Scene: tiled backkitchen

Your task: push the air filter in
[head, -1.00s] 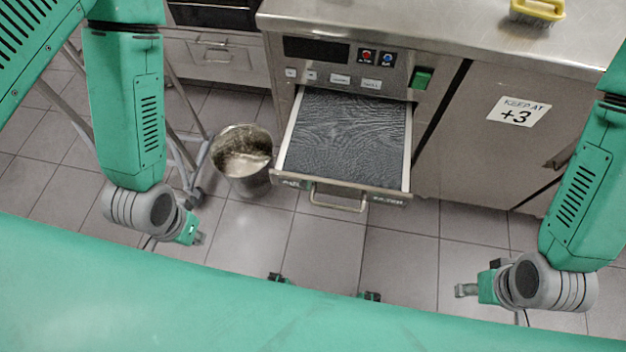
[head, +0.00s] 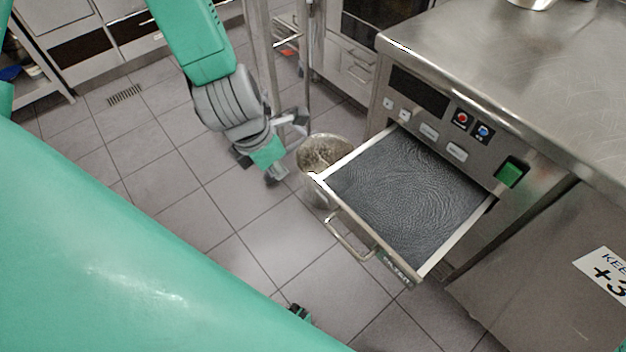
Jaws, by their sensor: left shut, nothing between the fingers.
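The air filter (head: 410,195) is a dark, wavy-patterned panel in a pale-framed drawer. It sticks out from the front of the steel machine, below its button panel (head: 440,125). A metal bar handle (head: 348,236) is on the drawer's front edge. My left gripper (head: 273,175) hangs to the left of the drawer, beside the metal bucket. It is shut and empty, apart from the drawer and its handle.
A metal bucket (head: 322,152) stands on the floor at the drawer's left side, partly hidden by it. Metal rack legs (head: 268,50) stand behind my left arm. A steel worktop (head: 510,60) overhangs the machine. The tiled floor at left is clear.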

